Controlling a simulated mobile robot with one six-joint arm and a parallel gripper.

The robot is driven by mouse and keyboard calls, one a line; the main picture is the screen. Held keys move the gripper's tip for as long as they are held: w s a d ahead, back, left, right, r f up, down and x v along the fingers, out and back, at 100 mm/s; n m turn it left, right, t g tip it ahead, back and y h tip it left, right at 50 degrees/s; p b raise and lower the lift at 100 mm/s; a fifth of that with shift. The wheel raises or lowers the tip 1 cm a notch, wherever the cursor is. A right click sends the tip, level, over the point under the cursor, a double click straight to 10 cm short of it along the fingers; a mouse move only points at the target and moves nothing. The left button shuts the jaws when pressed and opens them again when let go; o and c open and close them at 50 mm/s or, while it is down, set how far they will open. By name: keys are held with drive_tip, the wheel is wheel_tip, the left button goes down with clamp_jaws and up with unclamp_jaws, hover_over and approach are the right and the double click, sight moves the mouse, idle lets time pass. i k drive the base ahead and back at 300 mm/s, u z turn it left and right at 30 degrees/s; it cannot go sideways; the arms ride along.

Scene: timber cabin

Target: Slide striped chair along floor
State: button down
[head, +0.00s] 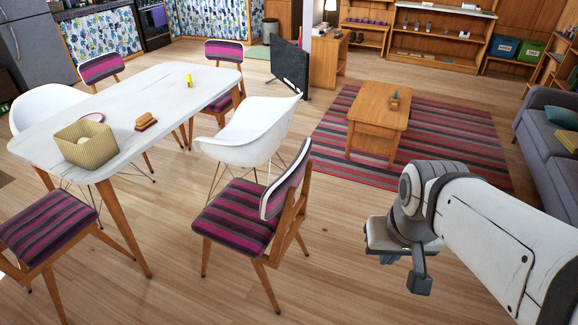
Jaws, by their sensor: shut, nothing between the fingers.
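A striped chair (246,215) with a magenta and dark seat and a wooden frame stands upright on the wood floor, right of the dining table's near end. More chairs with the same stripes stand at the near left (48,232), the far left (101,67) and the table's far end (224,56). My gripper (402,270) hangs above the floor to the right of the nearest right-hand striped chair, apart from it. It is shut and empty, pointing down; its fingertips are partly hidden by its own body.
The white dining table (150,88) holds a basket (86,145) and small items. A white shell chair (246,132) stands behind the striped one. A striped rug (455,140) with a coffee table (378,113) lies beyond; a grey sofa (548,140) is right. Floor between chair and gripper is clear.

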sight(244, 219)
drive_tip(key=z, duration=0.05)
drive_tip(key=i, duration=1)
drive_tip(key=u, duration=0.05)
